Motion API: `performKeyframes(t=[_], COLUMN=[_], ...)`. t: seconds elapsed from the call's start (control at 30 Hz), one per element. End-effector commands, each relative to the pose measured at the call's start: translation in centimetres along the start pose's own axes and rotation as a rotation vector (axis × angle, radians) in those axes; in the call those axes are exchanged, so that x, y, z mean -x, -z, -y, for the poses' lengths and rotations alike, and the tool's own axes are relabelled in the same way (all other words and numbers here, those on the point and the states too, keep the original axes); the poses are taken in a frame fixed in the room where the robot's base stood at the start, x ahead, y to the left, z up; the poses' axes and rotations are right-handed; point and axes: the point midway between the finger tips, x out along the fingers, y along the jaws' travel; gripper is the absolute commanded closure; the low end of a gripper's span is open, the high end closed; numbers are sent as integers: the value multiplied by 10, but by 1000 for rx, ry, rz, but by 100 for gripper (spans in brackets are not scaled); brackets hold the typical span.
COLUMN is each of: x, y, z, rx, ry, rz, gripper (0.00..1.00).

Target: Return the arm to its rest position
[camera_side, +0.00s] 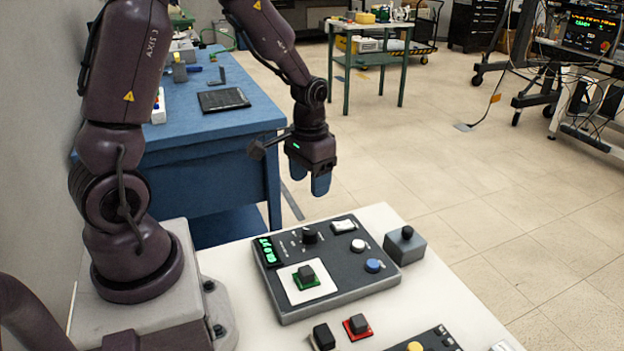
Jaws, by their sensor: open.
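My gripper (309,178) hangs in the air with its fingers pointing down, past the far edge of the white table and above the back of the control panel. Its two blue fingertips are seen nearly edge-on, and nothing shows between them. The dark control panel (350,284) lies on the white table, with a green display, a black knob (310,236), a white button and a blue button (373,265). On it, a black block on a green base (305,276) sits on a white square. My gripper is apart from all of these.
A grey box with a black knob (405,246) stands right of the panel. Black blocks on a white base (323,337) and a red base (357,326) are in front. A second panel (428,341) is cut off below. A blue bench (210,140) stands behind my arm.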

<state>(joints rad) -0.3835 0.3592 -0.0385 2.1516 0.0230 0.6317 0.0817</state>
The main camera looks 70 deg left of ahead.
Motion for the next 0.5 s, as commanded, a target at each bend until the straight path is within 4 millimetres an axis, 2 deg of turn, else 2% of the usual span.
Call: performKeyframes(t=[0.1, 0.17, 0.27, 0.5], x=[-3, 6, 30, 102], y=[-12, -23, -35, -75], z=[-1, -3, -11, -42], rx=[15, 24, 15, -57], ry=[-5, -4, 2, 7], rz=[50, 63, 40, -110], gripper=[40, 40, 40, 40])
